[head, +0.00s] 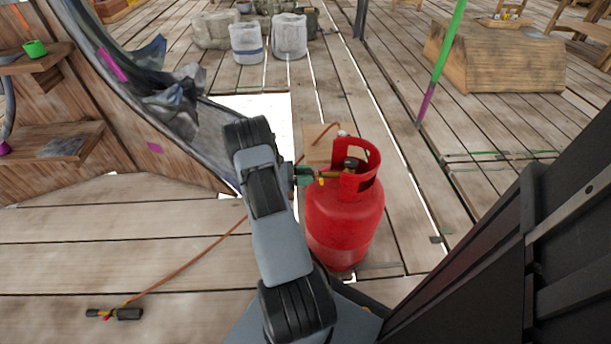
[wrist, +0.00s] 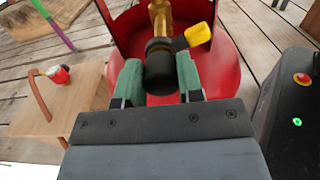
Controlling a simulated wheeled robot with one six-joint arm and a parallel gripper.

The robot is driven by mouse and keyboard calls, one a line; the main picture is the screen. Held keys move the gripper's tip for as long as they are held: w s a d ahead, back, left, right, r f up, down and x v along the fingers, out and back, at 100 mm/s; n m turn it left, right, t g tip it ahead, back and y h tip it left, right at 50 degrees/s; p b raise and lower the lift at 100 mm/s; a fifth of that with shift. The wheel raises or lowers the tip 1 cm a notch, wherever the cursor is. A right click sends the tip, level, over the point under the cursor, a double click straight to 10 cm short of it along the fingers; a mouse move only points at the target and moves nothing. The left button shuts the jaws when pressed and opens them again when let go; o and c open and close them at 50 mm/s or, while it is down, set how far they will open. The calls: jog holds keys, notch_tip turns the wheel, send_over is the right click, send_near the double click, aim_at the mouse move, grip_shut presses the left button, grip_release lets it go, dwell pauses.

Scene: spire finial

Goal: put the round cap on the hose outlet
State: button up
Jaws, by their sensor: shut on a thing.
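A red gas cylinder (head: 345,225) stands upright on the plank floor, with a brass valve (head: 331,175) inside its cut-out collar. The valve also shows in the wrist view (wrist: 160,12), with a yellow tab (wrist: 198,35) beside it. My gripper (head: 301,176) is at the cylinder's left side, level with the valve. In the wrist view its green fingertips (wrist: 158,78) are shut on a black round cap (wrist: 159,62). The cap is in line with the brass outlet and looks close against it. I cannot tell whether it is seated.
A wooden block (wrist: 62,98) beside the cylinder carries a red-and-white fitting (wrist: 58,75) with a brown hose. The hose runs to a black torch (head: 115,314) on the floor. A dark panel (head: 500,260) stands close on the right. Planks at front left are mostly clear.

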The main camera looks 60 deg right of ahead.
jog(key=shift+s+d, duration=0.3)
jog(key=shift+s, duration=0.1)
jog(key=o, duration=1)
jog(key=shift+c, duration=0.2)
jog(key=p+v, duration=0.2)
jog(key=v, duration=1.1)
jog(key=shift+w+a+p, duration=0.25)
jog(key=shift+w+p, duration=0.05)
jog(key=shift+w, duration=0.05)
